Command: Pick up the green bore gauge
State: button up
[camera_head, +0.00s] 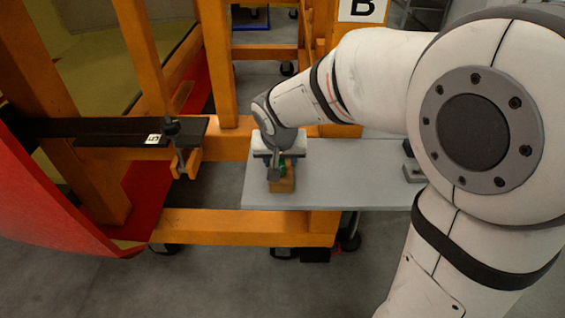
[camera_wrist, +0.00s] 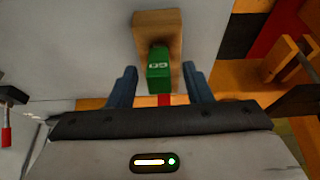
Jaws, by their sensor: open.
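The green bore gauge (camera_wrist: 159,69) is a small green block with white marking on its face. In the wrist view it is at a wooden block (camera_wrist: 158,22), between and just beyond my fingertips. My gripper (camera_wrist: 160,82) is open, with one blue finger on each side of the green gauge and visible gaps. In the head view my gripper (camera_head: 274,172) is over the wooden block (camera_head: 283,184) on the grey table. Only a sliver of green (camera_head: 283,169) shows there; my wrist hides the rest.
The grey table (camera_head: 340,185) has clear space right of the block. A dark tool (camera_head: 413,170) stands at its right. Orange frame beams (camera_head: 230,225) and a black bracket with a clamp (camera_head: 180,140) are at the left. A red-handled tool (camera_wrist: 8,115) shows in the wrist view.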

jog(key=shift+x, duration=1.05)
grip_shut()
